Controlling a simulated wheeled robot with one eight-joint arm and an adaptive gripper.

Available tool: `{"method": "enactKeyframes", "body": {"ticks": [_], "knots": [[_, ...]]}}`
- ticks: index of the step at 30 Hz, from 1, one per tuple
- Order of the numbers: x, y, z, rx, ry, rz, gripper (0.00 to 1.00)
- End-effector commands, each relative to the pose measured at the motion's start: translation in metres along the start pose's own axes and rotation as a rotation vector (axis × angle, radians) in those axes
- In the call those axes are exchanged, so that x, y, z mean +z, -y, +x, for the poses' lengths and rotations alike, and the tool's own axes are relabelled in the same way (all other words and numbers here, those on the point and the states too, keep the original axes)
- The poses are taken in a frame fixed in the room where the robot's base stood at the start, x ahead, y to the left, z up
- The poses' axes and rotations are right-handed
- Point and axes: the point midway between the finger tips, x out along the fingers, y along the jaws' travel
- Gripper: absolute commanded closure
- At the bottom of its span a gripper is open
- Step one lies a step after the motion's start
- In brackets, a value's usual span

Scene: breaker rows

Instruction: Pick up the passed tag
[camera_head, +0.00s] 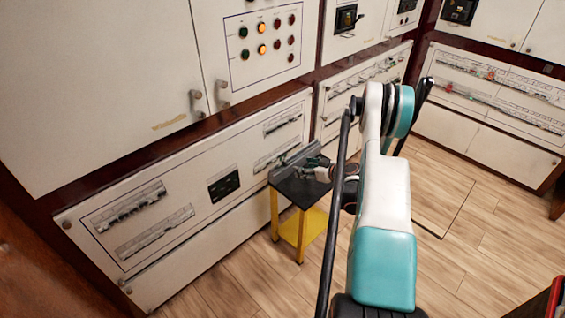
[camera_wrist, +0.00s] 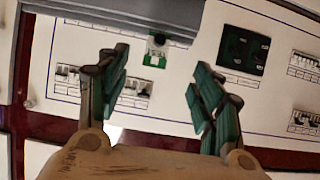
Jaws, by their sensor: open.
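A small green and white tag (camera_wrist: 155,59) with a dark round spot at its top shows in the wrist view, at the lower edge of a grey surface. I take it to be the passed tag; its writing is too small to read. My gripper (camera_wrist: 158,68) is open, with one finger to each side of the tag in the picture and nothing held. Whether the fingers are level with the tag in depth I cannot tell. In the head view my gripper (camera_head: 299,162) is over the small dark-topped stand (camera_head: 300,192); the tag cannot be made out there.
The stand has yellow legs and a yellow lower shelf (camera_head: 309,226). Right behind it is a white breaker panel (camera_head: 150,222) with rows of switches and a black socket block (camera_head: 223,185). Wooden floor (camera_head: 460,225) is open to the right.

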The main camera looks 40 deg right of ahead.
Motion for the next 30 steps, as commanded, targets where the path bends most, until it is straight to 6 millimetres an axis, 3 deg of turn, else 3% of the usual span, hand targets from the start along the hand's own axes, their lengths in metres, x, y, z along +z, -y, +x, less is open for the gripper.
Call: {"method": "enactKeyframes", "body": {"ticks": [5,12,23,30], "knots": [[-0.005,0.001,0.017,-0.002,0.000,-0.001,0.40],[0.001,0.001,0.062,-0.001,-0.002,-0.002,0.40],[0.002,0.000,0.085,0.000,-0.002,-0.002,0.40],[0.006,-0.001,0.119,-0.001,-0.001,-0.003,0.40]]}}
